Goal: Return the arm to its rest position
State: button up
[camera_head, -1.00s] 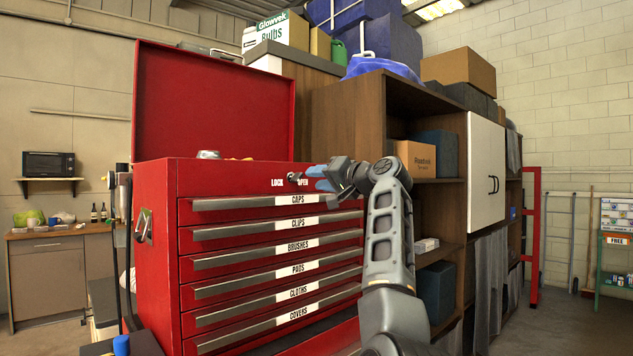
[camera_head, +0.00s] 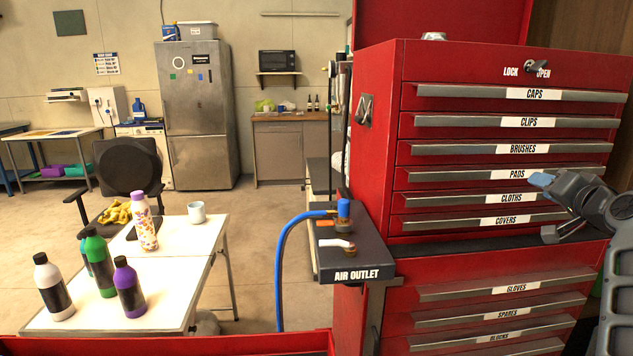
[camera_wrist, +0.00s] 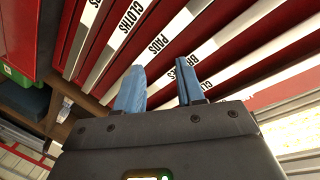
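My gripper (camera_head: 543,181) is at the right of the head view, in front of the red tool chest (camera_head: 375,165) near the PADS and CLOTHS drawers. Its blue fingertips also show in the wrist view (camera_wrist: 158,88), apart with nothing between them. The wrist view shows the labelled drawer fronts (camera_wrist: 205,50) tilted beyond the fingers. My arm is folded at the right edge of the head view, and much of it is out of frame. The upper drawers look shut.
A key switch (camera_head: 537,68) marked LOCK and OPEN sits above the drawers. An air outlet shelf (camera_head: 350,258) with a blue hose (camera_head: 281,265) juts from the chest's left side. A white table (camera_head: 185,250) holds several bottles and a cup (camera_head: 196,212). Open floor lies behind.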

jog(key=s+a+f+n+g, duration=0.1)
jog(key=s+a+f, duration=0.4)
jog(key=f, duration=0.4)
jog(key=s+a+f+n, duration=0.1)
jog(key=s+a+f, duration=0.1)
jog(key=s+f, duration=0.6)
jog(key=s+a+f+n, duration=0.1)
jog(key=s+a+f, duration=0.35)
jog(key=s, duration=0.25)
jog(key=s+a+f+n, duration=0.1)
jog(key=s+a+f, duration=0.35)
jog(key=s, duration=0.25)
jog(key=s+a+n, duration=0.1)
jog(key=s+a, duration=0.2)
jog(key=s, duration=0.5)
jog(key=s+a+n, duration=0.2)
jog(key=s+a, duration=0.2)
jog(key=s, duration=0.4)
jog(key=s+a+r+n+y, duration=0.1)
jog(key=s+a+r, duration=0.2)
jog(key=s, duration=0.4)
jog(key=s+a+r+n+y, duration=0.1)
jog(key=s+a+r, duration=0.2)
jog(key=s+r, duration=0.2)
jog(key=s, duration=0.2)
jog(key=shift+s+y, duration=0.3)
jog(key=shift+s, duration=0.1)
jog(key=shift+a, duration=0.1)
